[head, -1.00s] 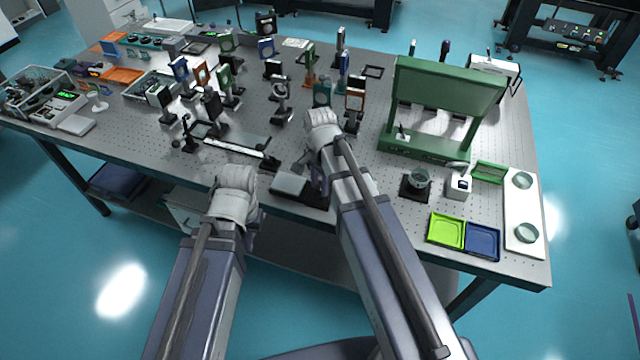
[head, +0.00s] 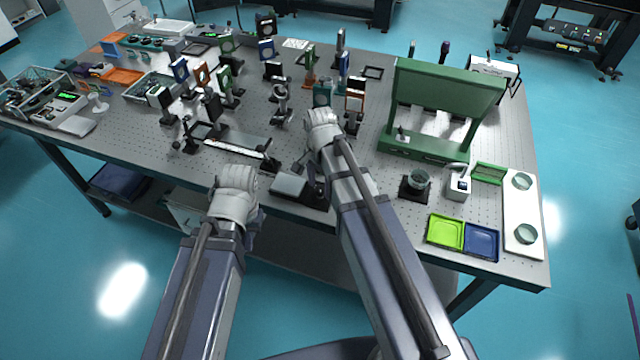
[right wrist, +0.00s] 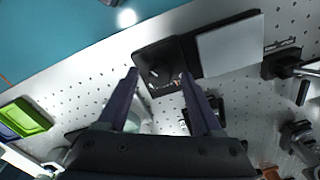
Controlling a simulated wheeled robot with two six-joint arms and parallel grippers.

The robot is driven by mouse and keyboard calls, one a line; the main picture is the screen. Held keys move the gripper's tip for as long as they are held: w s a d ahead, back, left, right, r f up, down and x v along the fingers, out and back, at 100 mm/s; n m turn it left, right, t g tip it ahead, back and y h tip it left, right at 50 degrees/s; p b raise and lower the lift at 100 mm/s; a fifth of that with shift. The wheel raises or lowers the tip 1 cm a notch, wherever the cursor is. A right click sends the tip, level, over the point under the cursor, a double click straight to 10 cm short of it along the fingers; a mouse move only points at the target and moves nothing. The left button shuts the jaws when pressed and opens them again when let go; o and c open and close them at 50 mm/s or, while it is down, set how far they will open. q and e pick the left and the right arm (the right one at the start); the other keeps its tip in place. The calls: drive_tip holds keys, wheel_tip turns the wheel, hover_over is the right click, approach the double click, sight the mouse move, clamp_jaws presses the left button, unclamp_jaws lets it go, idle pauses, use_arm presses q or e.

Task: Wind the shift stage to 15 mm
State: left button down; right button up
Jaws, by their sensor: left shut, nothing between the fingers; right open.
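The shift stage shows in the right wrist view as a black base with a pale grey plate (right wrist: 230,46) and a dark end block with a small knob or crank (right wrist: 158,72). In the head view its grey plate (head: 289,185) lies near the table's front edge. My right gripper (right wrist: 159,76) is open, one finger on each side of the end block's near part. I cannot tell whether they touch it. The scale reading is not legible. My left gripper (head: 250,222) is shut and empty at the front edge, left of the stage, mostly hidden by its wrist.
A rail with a white scale (head: 234,146) lies behind the stage, with several mounted optics beyond. A green frame (head: 447,95) stands to the right. A glass dish on a black base (head: 416,184), a lime tray (head: 445,231) and a blue tray (head: 482,242) are at the front right.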

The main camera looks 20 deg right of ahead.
sight(320, 188)
wheel_tip(320, 188, up, 7)
drive_tip(key=p, duration=0.6)
drive_tip(key=shift+r+p, duration=0.15)
drive_tip(key=shift+p, duration=0.25)
drive_tip(key=s+a+n+h, duration=0.1)
drive_tip(key=s+a+n, duration=0.8)
drive_tip(key=s+n, duration=0.4)
drive_tip(key=n, duration=0.2)
drive_tip(key=shift+a+f+n+b, duration=0.3)
drive_tip(key=shift+n+b, duration=0.05)
drive_tip(key=shift+n, duration=0.05)
idle(0.4)
